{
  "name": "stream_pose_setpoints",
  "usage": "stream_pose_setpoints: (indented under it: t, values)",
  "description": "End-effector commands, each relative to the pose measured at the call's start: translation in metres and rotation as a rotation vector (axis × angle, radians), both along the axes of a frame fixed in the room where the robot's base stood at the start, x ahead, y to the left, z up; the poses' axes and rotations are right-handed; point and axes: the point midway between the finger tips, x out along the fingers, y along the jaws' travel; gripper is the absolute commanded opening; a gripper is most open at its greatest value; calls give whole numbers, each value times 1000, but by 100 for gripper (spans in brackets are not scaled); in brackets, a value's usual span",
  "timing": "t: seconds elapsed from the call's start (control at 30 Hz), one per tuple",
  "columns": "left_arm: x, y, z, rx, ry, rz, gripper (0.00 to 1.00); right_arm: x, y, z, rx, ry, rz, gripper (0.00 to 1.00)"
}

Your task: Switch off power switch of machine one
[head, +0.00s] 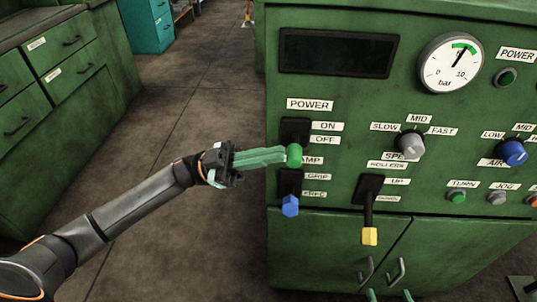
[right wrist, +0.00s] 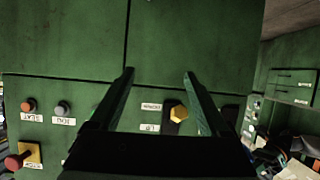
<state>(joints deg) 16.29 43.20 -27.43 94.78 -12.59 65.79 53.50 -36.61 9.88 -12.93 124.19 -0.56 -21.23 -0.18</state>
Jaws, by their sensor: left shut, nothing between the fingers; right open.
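The power switch of the green machine (head: 430,180) has a black plate (head: 296,130) beside the ON and OFF labels. Its green knob (head: 294,154) sits low, below the OFF label. My left gripper (head: 284,156) is shut and empty, its fingertips at the left side of the knob. I cannot tell whether they touch it. My right gripper (right wrist: 159,73) is open and empty in the right wrist view, in front of the machine's lower part. Only its fingertips show at the bottom of the head view. The round POWER lamp (head: 507,77) looks dark green.
A blue-knobbed clamp lever (head: 290,206) lies just below the power knob. Speed knob (head: 411,145), air knob (head: 512,152) and gauge (head: 450,63) are on the panel. Floor left of the machine is clear.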

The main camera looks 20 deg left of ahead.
Motion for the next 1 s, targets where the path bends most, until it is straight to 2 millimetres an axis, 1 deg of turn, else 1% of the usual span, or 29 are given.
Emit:
stream_pose_setpoints:
  t: [0.5,1.0]
  values:
    - [1,0,-3,12,-38,0,0,14,0,29,1,-128,6,80]
    - [1,0,-3,18,-57,0,0,20,-1,44,-3,-187,15,80]
